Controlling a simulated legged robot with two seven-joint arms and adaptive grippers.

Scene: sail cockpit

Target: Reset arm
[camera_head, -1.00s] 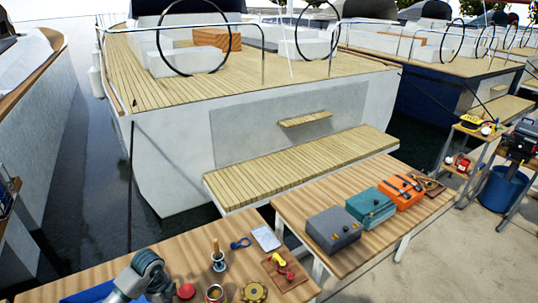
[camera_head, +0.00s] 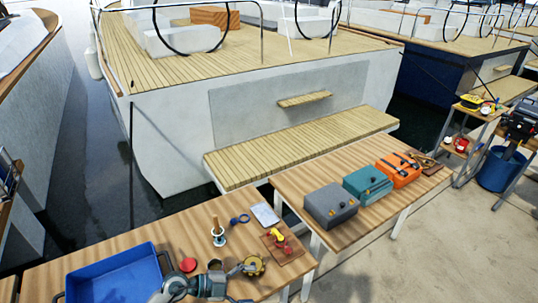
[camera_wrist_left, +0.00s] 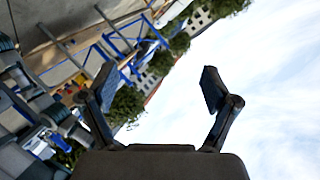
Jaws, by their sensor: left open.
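My left arm comes in at the bottom of the head view, over the near wooden table (camera_head: 150,232). Its left gripper (camera_head: 246,284) points to the right, in front of a yellow toothed wheel (camera_head: 254,265); I cannot tell whether they touch. In the left wrist view the left gripper (camera_wrist_left: 157,85) has its two fingers spread wide with nothing between them. Behind them are sky, trees and a tilted dockside. My right gripper is in neither view.
A blue tray (camera_head: 120,275) lies left of my arm. A red round item (camera_head: 188,265), a handled tool in a holder (camera_head: 217,234) and a board with red and yellow parts (camera_head: 281,246) are close by. Grey (camera_head: 331,206), teal (camera_head: 367,186) and orange (camera_head: 398,170) boxes stand on the second table.

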